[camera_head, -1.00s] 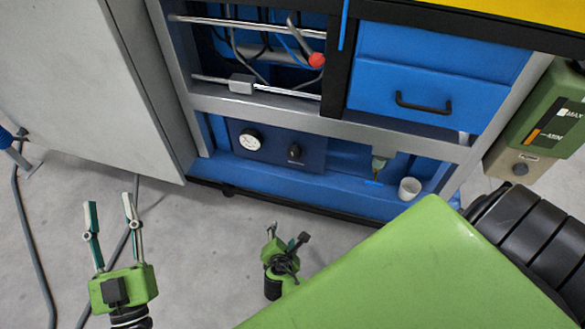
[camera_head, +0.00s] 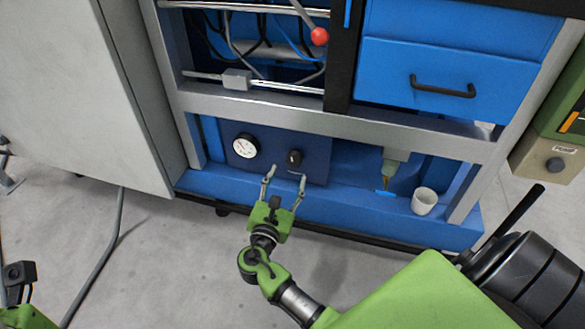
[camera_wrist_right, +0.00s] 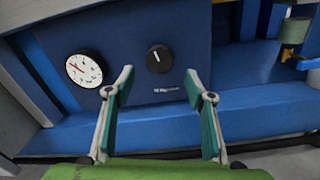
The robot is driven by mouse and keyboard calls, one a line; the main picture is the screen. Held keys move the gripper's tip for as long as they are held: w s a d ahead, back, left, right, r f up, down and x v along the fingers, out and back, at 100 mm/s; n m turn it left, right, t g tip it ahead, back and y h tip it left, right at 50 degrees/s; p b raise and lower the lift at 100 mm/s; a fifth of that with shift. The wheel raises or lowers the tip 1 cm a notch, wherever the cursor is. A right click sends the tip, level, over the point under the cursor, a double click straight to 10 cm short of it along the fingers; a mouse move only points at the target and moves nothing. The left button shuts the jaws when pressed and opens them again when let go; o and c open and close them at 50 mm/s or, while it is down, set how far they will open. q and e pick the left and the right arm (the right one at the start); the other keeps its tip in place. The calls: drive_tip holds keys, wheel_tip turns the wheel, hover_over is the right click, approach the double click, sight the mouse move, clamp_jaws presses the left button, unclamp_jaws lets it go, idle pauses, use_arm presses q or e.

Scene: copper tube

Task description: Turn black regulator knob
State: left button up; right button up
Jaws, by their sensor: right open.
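The black regulator knob (camera_head: 295,157) sits on a dark blue panel (camera_head: 315,172) low in the machine, to the right of a round white gauge (camera_head: 245,146). In the right wrist view the knob (camera_wrist_right: 159,59) shows a white mark near its top, and the gauge (camera_wrist_right: 84,69) is at its left. My right gripper (camera_head: 285,174) is open and empty, just in front of and below the knob. In the right wrist view its fingertips (camera_wrist_right: 159,80) are spread to either side, with the knob between and above them, apparently not touched. My left gripper is mostly cut off at the lower left.
A white cup (camera_head: 424,201) stands on the blue ledge to the right, near a hanging nozzle (camera_head: 389,170). A grey beam (camera_head: 330,122) runs above the panel. A grey cabinet (camera_head: 85,90) stands at the left. The floor in front is clear except for a cable (camera_head: 97,265).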

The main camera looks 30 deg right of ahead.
sight(293, 163)
drive_tip(key=b+x, duration=0.1)
drive_tip(key=x, duration=0.5)
drive_tip(key=shift+w+d+b, duration=0.25)
drive_tip(key=shift+b, duration=0.15)
drive_tip(key=c, duration=1.1)
